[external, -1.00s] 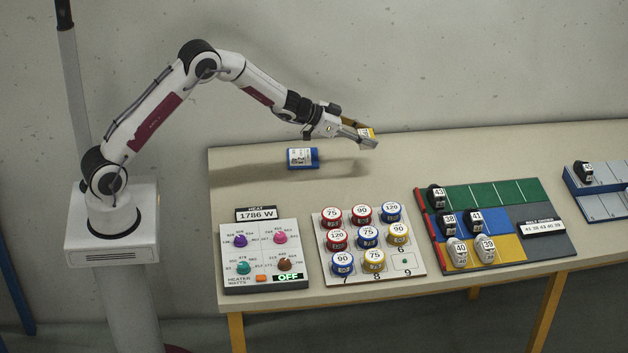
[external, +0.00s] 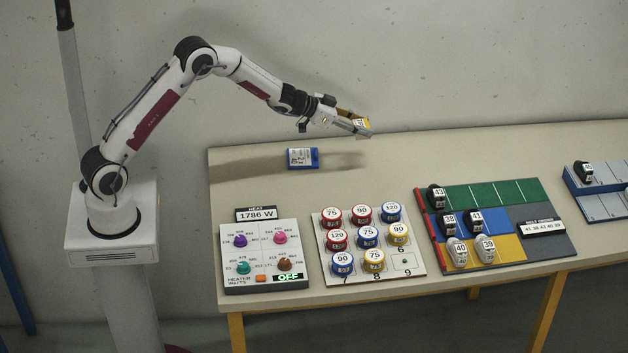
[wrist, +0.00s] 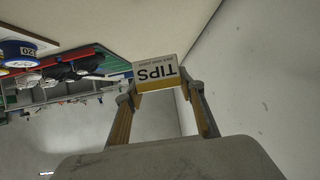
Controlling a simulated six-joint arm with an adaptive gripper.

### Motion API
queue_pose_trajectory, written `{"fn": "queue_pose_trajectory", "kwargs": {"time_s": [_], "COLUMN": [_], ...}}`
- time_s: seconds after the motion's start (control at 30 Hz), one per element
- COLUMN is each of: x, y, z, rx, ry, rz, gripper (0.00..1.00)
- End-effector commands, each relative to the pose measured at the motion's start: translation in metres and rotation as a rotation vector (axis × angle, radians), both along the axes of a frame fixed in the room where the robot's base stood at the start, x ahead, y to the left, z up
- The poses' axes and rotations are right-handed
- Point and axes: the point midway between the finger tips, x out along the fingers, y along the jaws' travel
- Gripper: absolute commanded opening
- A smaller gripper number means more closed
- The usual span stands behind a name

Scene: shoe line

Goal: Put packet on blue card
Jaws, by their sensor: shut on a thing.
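A small packet (external: 362,123), white and yellow, is held between the fingertips of my gripper (external: 359,128), above the back part of the table. In the wrist view the packet (wrist: 156,74) shows the upside-down word "TIPS", and my gripper (wrist: 160,90) has one finger on each side of it. A blue card (external: 315,158) lies flat at the back left of the table, with a white printed item on its top. My gripper is to the right of the card and higher than it.
A heater panel with knobs (external: 265,260), a board of round numbered tins (external: 325,270) and a coloured board with shoes (external: 500,192) stand along the table's front. A blue tray (external: 600,207) is at the far right. The back middle of the table is clear.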

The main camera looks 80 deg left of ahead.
Motion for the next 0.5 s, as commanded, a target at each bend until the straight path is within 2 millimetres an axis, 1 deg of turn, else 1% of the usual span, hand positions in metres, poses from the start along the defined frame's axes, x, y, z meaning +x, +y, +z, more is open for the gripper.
{"fn": "queue_pose_trajectory", "kwargs": {"time_s": [0.03, 0.17, 0.3, 0.4, 0.5], "x": [-0.006, -0.030, -0.066, -0.091, -0.115], "y": [0.013, 0.043, 0.070, 0.081, 0.087], "z": [0.005, 0.011, 0.015, 0.015, 0.015], "rx": [0.001, 0.001, 0.000, -0.001, -0.004], "ry": [-0.003, 0.002, 0.010, 0.015, 0.018], "rz": [0.017, 0.058, 0.088, 0.095, 0.095], "gripper": [0.15, 0.15, 0.15, 0.15, 0.15]}}
